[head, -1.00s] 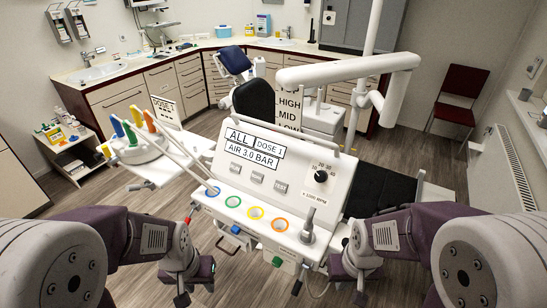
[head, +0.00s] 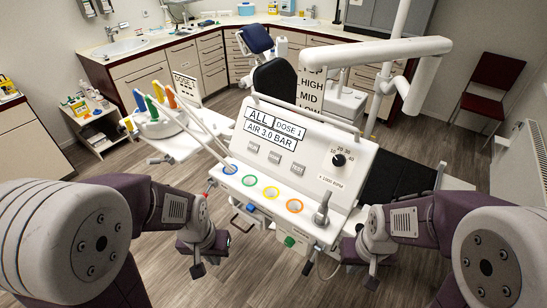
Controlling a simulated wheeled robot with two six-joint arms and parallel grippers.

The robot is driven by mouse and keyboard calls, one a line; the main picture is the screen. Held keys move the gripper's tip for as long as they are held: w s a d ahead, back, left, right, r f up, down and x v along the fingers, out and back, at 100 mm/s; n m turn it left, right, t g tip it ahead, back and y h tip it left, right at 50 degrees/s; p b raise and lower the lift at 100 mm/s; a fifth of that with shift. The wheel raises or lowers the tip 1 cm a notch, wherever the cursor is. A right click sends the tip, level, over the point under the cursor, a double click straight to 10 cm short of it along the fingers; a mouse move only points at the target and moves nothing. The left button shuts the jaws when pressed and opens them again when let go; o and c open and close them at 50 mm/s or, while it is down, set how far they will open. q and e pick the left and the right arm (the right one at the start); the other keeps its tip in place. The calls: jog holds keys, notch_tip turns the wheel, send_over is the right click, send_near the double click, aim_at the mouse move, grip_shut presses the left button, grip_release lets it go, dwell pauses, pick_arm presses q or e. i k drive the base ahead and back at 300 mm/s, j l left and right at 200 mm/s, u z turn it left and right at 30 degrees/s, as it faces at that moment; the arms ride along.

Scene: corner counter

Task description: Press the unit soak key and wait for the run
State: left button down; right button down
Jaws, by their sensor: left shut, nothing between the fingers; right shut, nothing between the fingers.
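The dental unit (head: 345,200) stands ahead with a sloped white panel. Its display plate (head: 272,130) reads ALL, DOSE 1 and AIR 3.0 BAR. Three small grey keys (head: 274,157) sit in a row below; their lettering is too small to read surely, so I cannot tell which is the soak key. A black dial (head: 338,160) is right of them. My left gripper (head: 197,269) is shut and empty, low and left of the unit's front edge. My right gripper (head: 372,283) is shut and empty, low and right of it. Both are apart from the keys.
Coloured rings (head: 271,193) line the unit's front ledge, with a grey lever (head: 322,208) at its right. A white overhead arm (head: 375,50) spans behind. Floor is open at left.

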aim_at(275, 156)
jog(key=i+j, duration=0.15)
jog(key=j, duration=0.25)
jog(key=i+j, duration=0.1)
jog(key=j, duration=0.3)
jog(key=i+j, duration=0.15)
jog(key=j, duration=0.25)
